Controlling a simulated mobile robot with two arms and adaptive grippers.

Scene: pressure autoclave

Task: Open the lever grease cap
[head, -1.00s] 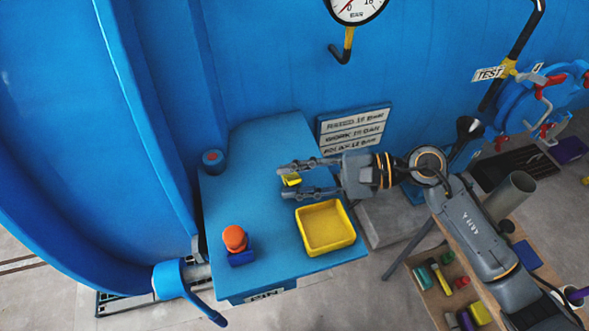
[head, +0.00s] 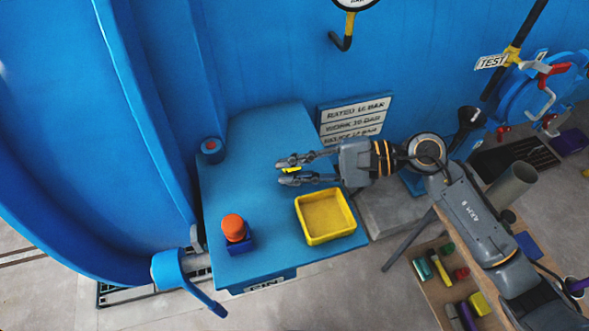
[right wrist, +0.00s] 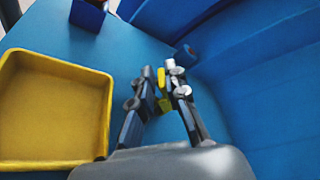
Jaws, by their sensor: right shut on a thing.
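My right gripper (head: 282,172) is over the blue table, its fingers pointing left. It is shut on a small yellow piece (head: 292,169). The piece also shows between the fingers in the right wrist view (right wrist: 162,79), partly hidden by them. A blue lever (head: 190,286) with a round hub sits at the lower left, beside the table's front left corner. I cannot tell which part is its grease cap. An orange-red round knob (head: 233,227) stands on a dark blue block (head: 240,246) at the table's front left. My left gripper is not in view.
A yellow tray (head: 352,232), empty, stands on the blue table (head: 250,180) at the front right. A blue cylinder with a red top (head: 212,149) is at the back left. The big blue vessel wall (head: 260,60) rises behind. The table's middle left is clear.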

